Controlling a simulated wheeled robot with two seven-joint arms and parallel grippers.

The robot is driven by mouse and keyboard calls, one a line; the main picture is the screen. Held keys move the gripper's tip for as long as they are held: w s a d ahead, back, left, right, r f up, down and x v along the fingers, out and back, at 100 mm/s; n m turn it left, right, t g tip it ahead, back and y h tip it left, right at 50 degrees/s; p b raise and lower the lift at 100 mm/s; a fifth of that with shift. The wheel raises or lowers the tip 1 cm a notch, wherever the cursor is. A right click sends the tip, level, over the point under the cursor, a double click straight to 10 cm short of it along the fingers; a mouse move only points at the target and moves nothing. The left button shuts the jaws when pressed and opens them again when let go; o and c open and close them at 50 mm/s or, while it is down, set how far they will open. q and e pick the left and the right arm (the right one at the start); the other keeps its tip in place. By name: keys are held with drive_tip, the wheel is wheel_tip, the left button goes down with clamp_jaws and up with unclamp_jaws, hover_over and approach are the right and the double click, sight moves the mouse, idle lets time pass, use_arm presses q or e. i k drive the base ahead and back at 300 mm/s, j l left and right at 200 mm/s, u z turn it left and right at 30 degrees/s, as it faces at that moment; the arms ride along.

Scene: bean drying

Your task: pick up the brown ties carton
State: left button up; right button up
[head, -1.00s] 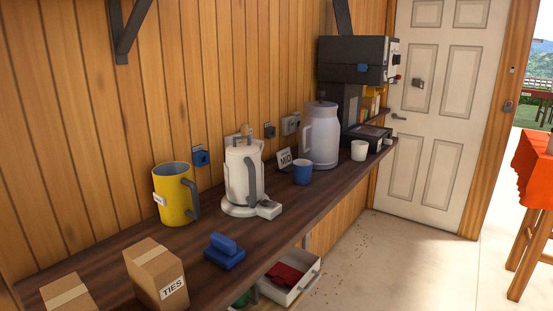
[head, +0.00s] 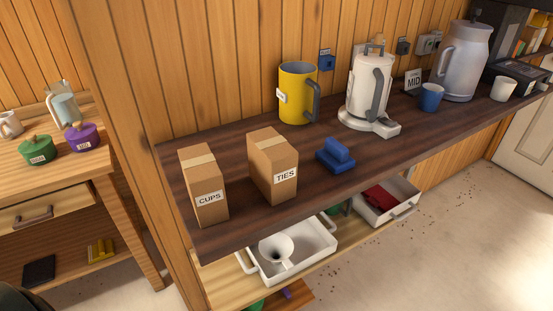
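The brown ties carton (head: 272,163) stands upright on the dark wooden counter (head: 233,234), with its "TIES" label facing front right. It stands between a similar brown carton labelled "CUPS" (head: 204,184) on its left and a blue block-shaped item (head: 336,155) on its right. There are gaps on both sides of it and nothing hides it. Neither of my grippers shows in the head view.
A yellow mug (head: 297,93) and a white kettle (head: 367,88) stand behind and to the right. Below the counter, a white tray (head: 318,254) holds a funnel (head: 276,250). The counter's front edge is clear. A wooden table (head: 70,180) stands at the left.

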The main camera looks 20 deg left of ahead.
sight(273, 161)
drive_tip(key=l+u, duration=0.25)
drive_tip(key=u, duration=0.25)
drive_tip(key=l+u, duration=0.25)
drive_tip(key=u, duration=0.2)
drive_tip(key=k+l+u, duration=0.1)
drive_tip(key=l, duration=0.35)
drive_tip(key=k+l+u, duration=0.1)
drive_tip(key=l, duration=0.3)
drive_tip(key=k+l+u, duration=0.1)
drive_tip(key=l, duration=0.35)
drive_tip(key=k+l+u, duration=0.1)
drive_tip(key=l, duration=0.3)
drive_tip(key=k, duration=0.1)
